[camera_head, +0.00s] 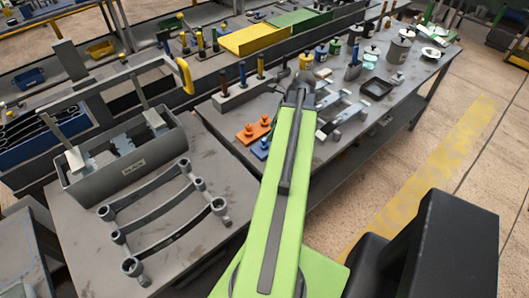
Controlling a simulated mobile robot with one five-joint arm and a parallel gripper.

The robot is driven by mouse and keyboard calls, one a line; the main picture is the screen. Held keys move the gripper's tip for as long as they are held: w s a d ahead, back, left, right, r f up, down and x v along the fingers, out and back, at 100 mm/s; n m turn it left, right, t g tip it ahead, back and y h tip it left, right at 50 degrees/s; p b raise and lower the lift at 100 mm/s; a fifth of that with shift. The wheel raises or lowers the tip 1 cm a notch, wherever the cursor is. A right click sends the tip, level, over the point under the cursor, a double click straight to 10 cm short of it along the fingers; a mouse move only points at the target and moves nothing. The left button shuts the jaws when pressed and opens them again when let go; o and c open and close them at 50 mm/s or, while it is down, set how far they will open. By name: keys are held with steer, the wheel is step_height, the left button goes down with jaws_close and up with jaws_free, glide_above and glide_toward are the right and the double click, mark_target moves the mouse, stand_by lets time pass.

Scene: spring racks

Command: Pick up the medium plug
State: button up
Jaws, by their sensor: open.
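My green arm reaches up the middle of the view, and my gripper (303,80) is a small dark shape at its far end, over the right-hand bench. It is open, with nothing visibly held. Left of the arm, small orange knobbed pieces (248,130) sit on an orange plate, with a blue piece (264,144) just in front. Behind them a grey block (236,97) carries upright pegs: a dark red one (223,79), a blue one (242,73) and an ochre one (260,67). I cannot tell which piece is the medium plug. My arm hides part of the bench.
Right of my arm are metal brackets (345,118), a dark tray (376,88) and a grey pot (400,50).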

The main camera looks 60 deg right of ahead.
mark_target(264, 142)
steer(key=b+x, duration=0.2)
steer(key=x, duration=0.2)
steer(key=shift+f+b, duration=0.35)
steer(key=shift+b, duration=0.05)
steer(key=shift+w+f, duration=0.15)
steer(key=b+x, duration=0.5)
steer(key=shift+w+d+f, duration=0.1)
steer(key=shift+d, duration=0.25)
steer(key=shift+r, duration=0.2)
jaws_close()
steer(key=shift+r, duration=0.1)
